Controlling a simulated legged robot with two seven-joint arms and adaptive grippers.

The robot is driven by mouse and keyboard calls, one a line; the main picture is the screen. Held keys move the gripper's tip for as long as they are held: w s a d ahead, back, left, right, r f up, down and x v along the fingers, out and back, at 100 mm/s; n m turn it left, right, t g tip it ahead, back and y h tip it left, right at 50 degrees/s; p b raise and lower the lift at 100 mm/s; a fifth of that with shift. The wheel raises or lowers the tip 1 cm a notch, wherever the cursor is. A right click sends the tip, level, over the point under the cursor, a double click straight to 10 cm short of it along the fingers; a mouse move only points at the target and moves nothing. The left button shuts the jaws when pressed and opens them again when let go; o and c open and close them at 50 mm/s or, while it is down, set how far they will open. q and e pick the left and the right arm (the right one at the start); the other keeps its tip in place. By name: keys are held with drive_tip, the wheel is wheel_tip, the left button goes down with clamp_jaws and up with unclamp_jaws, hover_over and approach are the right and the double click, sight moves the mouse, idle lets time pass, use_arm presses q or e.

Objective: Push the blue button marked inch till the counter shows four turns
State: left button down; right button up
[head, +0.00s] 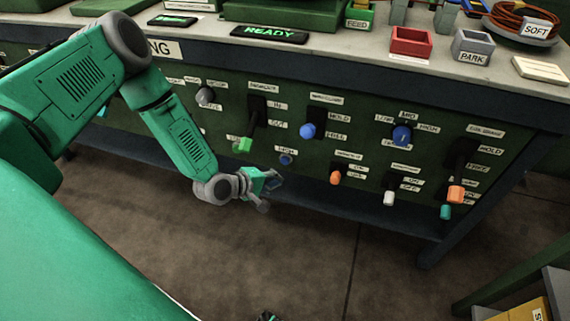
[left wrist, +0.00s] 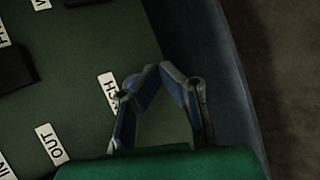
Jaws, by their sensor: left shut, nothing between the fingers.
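The small blue button (head: 286,159) sits on the green front panel under a white label that seems to read INCH. My left gripper (head: 270,184) is below and a little left of it in the head view, apart from it. Its fingers are shut with nothing between them. A display (head: 269,33) on the bench reads READY. A smaller display (head: 172,20) has green text too small to read; I see no turn count.
Other controls crowd the panel: a green-tipped lever (head: 243,144), a blue knob (head: 307,130), an orange switch (head: 335,177) and an orange-handled lever (head: 455,194). A dark lower shelf (head: 340,200) runs below. A dark piece at the bottom edge may be my right gripper.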

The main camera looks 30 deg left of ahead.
sight(285, 160)
use_arm(q)
drive_tip(key=w, duration=0.2)
drive_tip(key=w+b, duration=0.1)
drive_tip(key=w, duration=0.1)
drive_tip(key=shift+a, duration=0.4)
drive_tip(key=shift+s+a, duration=0.1)
drive_tip(key=shift+a, duration=0.05)
idle(0.4)
drive_tip(key=shift+b, duration=0.3)
drive_tip(key=shift+w, duration=0.4)
